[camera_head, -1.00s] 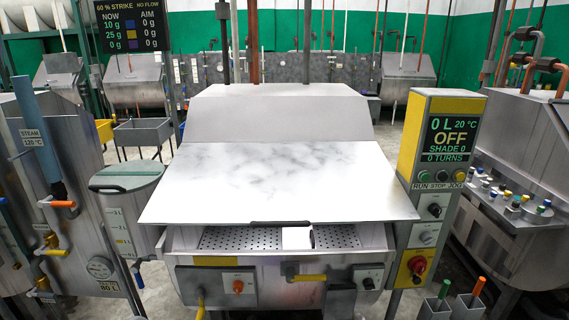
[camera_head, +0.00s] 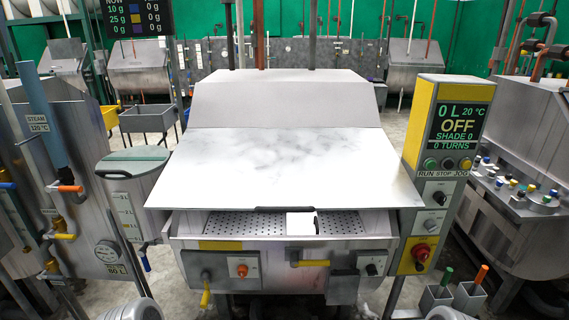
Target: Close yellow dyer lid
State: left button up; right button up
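The yellow-marked dyer stands in the middle, with a pale metal body (camera_head: 285,98). Its lid (camera_head: 280,165) is a wide, pale marbled panel that slopes toward me and juts out over the front. A gap shows below the lid's front edge, where a perforated tray (camera_head: 240,223) and a white block (camera_head: 301,223) are visible. A dark handle-like strip (camera_head: 284,209) sits at the middle of that edge. Neither gripper shows. Two rounded grey parts, probably of my arms, appear at the bottom edge, apart from the lid in the picture.
A yellow-edged control box (camera_head: 455,125) reading "OFF" stands close on the lid's right. A lidded measuring tank (camera_head: 130,205) and pipes stand on the left. A second machine (camera_head: 520,215) is at the right. Cups with coloured handles (camera_head: 453,297) sit low at front right.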

aim_at(262, 170)
jog(key=z, duration=0.4)
jog(key=k, duration=0.5)
jog(key=z, duration=0.95)
jog(key=i, duration=1.2)
jog(key=u, duration=1)
